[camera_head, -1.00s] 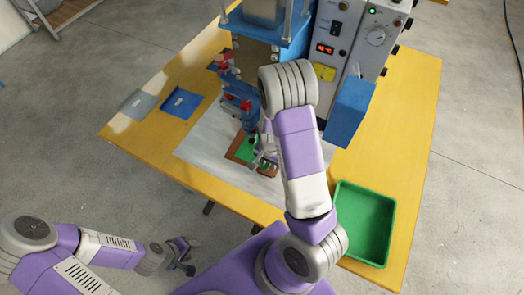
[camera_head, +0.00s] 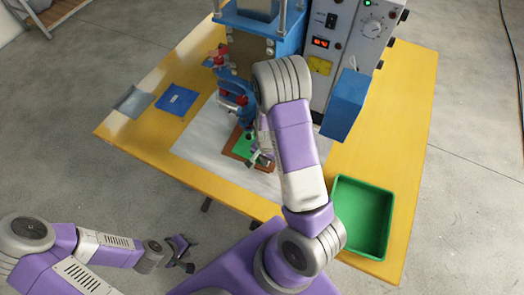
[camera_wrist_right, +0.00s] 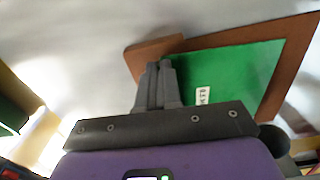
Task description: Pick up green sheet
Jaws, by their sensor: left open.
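The green sheet (camera_head: 243,145) lies on a brown board (camera_head: 233,154) on the pale mat in the head view, partly hidden by my right arm. In the right wrist view the green sheet (camera_wrist_right: 230,68) looks flat on the brown board (camera_wrist_right: 290,65), with a small white label. My right gripper (camera_wrist_right: 160,66) has its fingers close together at the sheet's left edge. I cannot tell whether the sheet is between them. My left gripper (camera_head: 181,254) is open and empty, off the table's front edge.
A blue-and-white machine (camera_head: 342,60) stands at the back of the yellow table (camera_head: 408,110). A green tray (camera_head: 363,215) is at the right front. A blue sheet (camera_head: 176,99) and a grey sheet (camera_head: 134,102) lie at the left. The table's right side is mostly clear.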

